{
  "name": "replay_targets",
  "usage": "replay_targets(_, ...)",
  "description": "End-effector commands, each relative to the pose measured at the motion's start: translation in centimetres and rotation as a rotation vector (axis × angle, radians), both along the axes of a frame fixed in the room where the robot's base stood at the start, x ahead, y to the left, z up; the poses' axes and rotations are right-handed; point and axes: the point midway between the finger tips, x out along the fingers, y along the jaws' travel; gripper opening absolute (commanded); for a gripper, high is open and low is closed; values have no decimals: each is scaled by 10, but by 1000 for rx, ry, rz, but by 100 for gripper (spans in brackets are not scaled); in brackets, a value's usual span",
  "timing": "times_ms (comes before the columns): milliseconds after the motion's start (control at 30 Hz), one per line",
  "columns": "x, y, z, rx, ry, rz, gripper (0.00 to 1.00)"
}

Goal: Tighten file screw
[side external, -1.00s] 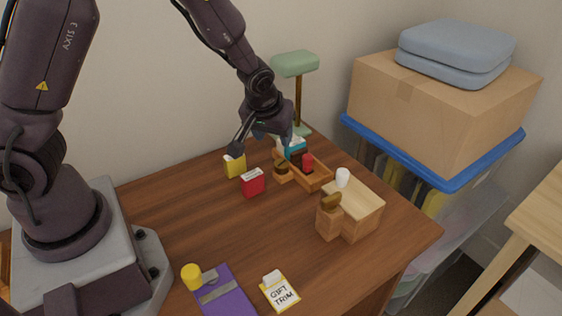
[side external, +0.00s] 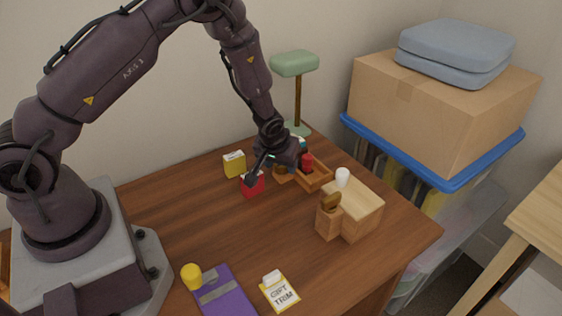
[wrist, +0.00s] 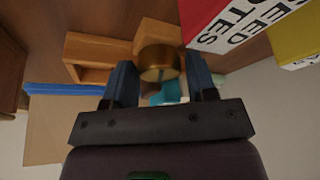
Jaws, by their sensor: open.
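My gripper (side external: 277,168) is low over the back of the desk, beside the small wooden tray (side external: 318,182). In the wrist view its two blue fingers (wrist: 160,78) are open, one on each side of a round brass-coloured knob (wrist: 159,63). A firm touch on the knob cannot be made out. In the side view the brown knob (side external: 281,169) is partly hidden by my gripper at the tray's left end. A purple file (side external: 226,292) with a grey strip lies at the front, with a yellow cylinder (side external: 191,276) at its upper left corner.
A red box (side external: 252,186) is close to my left finger, and a yellow box (side external: 234,164) stands behind it. A wooden box (side external: 362,208) with a knobbed block stands right. A gift trim packet (side external: 280,292) lies in front. The desk's middle is clear.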

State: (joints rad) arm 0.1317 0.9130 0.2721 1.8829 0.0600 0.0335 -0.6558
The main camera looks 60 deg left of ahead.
Motion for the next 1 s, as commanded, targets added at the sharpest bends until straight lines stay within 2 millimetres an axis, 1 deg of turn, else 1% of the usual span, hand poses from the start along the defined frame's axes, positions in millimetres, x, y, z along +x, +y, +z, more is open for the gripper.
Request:
replay_targets(67,0,0,0,0,0,0,52)
replay_targets(167,0,0,0,0,0,0,31)
replay_targets(200,0,0,0,0,0,0,22)
replay_targets(233,0,0,0,0,0,0,17)
replay_targets(467,0,0,1,0,0,-12,17)
replay_targets(633,0,1,1,-1,0,-69,17)
replay_targets(767,-1,1,1,-2,-1,-148,17)
replay_targets(1000,-1,3,1,-2,-1,-337,17)
